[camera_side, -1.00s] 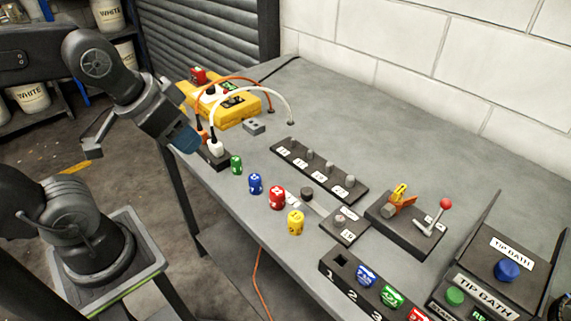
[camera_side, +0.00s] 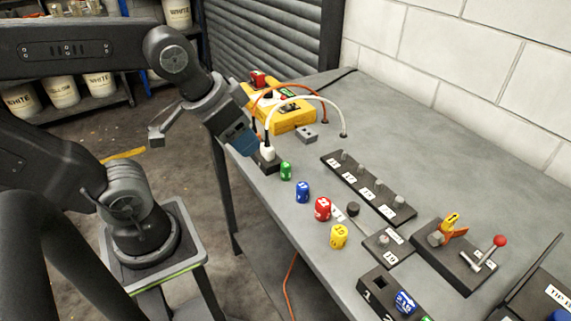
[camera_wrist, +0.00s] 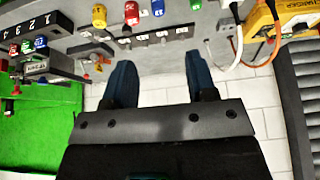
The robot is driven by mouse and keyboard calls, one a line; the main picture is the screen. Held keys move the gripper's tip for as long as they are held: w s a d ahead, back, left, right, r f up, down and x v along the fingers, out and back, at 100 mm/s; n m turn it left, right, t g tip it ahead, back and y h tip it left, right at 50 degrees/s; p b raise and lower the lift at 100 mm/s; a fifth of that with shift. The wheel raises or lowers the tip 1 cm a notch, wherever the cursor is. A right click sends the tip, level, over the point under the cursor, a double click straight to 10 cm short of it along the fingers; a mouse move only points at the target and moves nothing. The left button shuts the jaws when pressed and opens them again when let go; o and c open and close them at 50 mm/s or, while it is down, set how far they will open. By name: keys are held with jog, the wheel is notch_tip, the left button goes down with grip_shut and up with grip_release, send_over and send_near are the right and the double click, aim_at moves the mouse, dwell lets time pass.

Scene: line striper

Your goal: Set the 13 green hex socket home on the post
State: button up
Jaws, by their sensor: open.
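The green hex socket (camera_side: 286,171) stands upright on the grey table, at the far end of a row of coloured sockets. It also shows at the top edge of the wrist view (camera_wrist: 196,4), partly cut off. A dark rack (camera_side: 368,190) with several short grey posts and white number labels lies behind the row; the labels are too small to read surely. The rack also shows in the wrist view (camera_wrist: 158,37). My gripper (camera_side: 243,142) is up and left of the green socket, apart from it. In the wrist view my gripper (camera_wrist: 158,64) has its blue fingers wide apart, with nothing between them.
Blue (camera_side: 303,192), red (camera_side: 322,208) and yellow (camera_side: 339,236) sockets stand nearby. A black block with a white plug (camera_side: 267,153) sits close to my fingers, its cables arching to the table. A yellow charger (camera_side: 290,115) is behind. A red-knobbed lever fixture (camera_side: 465,257) stands right.

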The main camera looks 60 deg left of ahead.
jog(key=w+a+f+m+g, duration=0.3)
jog(key=w+m, duration=0.4)
jog(key=m, duration=0.1)
jog(key=m+g, duration=0.3)
jog(key=m, duration=0.6)
send_over(286, 165)
notch_tip(286, 165, down, 5)
jog(key=shift+a+f, duration=0.1)
jog(key=shift+f, duration=5)
jog(key=c, duration=0.9)
jog(key=shift+r, duration=0.65)
jog(key=shift+r, duration=1.9)
